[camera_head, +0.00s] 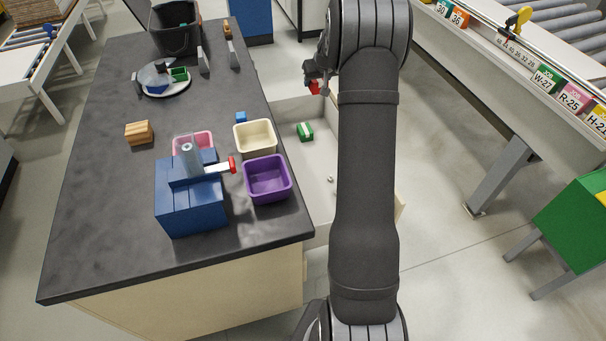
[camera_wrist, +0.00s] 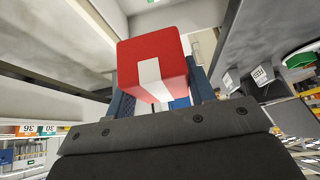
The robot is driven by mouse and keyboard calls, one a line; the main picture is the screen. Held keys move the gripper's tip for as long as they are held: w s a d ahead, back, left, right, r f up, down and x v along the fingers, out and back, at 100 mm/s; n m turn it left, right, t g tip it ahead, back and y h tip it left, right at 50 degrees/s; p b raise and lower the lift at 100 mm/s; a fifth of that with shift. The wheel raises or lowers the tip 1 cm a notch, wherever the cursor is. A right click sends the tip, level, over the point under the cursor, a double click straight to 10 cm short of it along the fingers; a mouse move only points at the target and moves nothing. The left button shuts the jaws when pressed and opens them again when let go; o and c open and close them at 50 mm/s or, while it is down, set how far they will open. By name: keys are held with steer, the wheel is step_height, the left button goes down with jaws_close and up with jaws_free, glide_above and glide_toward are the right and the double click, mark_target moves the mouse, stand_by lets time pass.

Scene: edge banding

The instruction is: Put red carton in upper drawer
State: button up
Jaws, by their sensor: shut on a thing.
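The red carton (camera_wrist: 152,58) with a white stripe fills the middle of the wrist view, between my gripper's fingers (camera_wrist: 160,98). In the head view the red carton (camera_head: 315,87) shows as a small red patch at my gripper (camera_head: 320,85), partly hidden by it. My gripper is shut on the carton and holds it over the far part of the open drawer (camera_head: 322,205). The drawer sticks out from the right side of the dark-topped counter (camera_head: 110,235). A green carton with a white stripe (camera_head: 304,131) lies inside it. My arm hides the drawer's right part.
On the counter stand a blue block device (camera_head: 190,200) with a red-tipped part, and purple (camera_head: 267,180), cream (camera_head: 254,138) and pink bins (camera_head: 193,142). A black bin (camera_head: 174,30) and a round tray (camera_head: 165,88) are farther back. A conveyor (camera_head: 560,50) stands at the right.

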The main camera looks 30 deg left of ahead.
glide_toward(312, 151)
steer(key=x, duration=0.5)
steer(key=shift+f, duration=0.25)
steer(key=shift+f, duration=0.2)
steer(key=o, duration=1)
steer(key=shift+r, duration=0.1)
steer(key=shift+r, duration=0.2)
steer(key=v, duration=1.2)
steer(key=shift+s+f, duration=0.1)
steer(key=shift+a+f, duration=0.1)
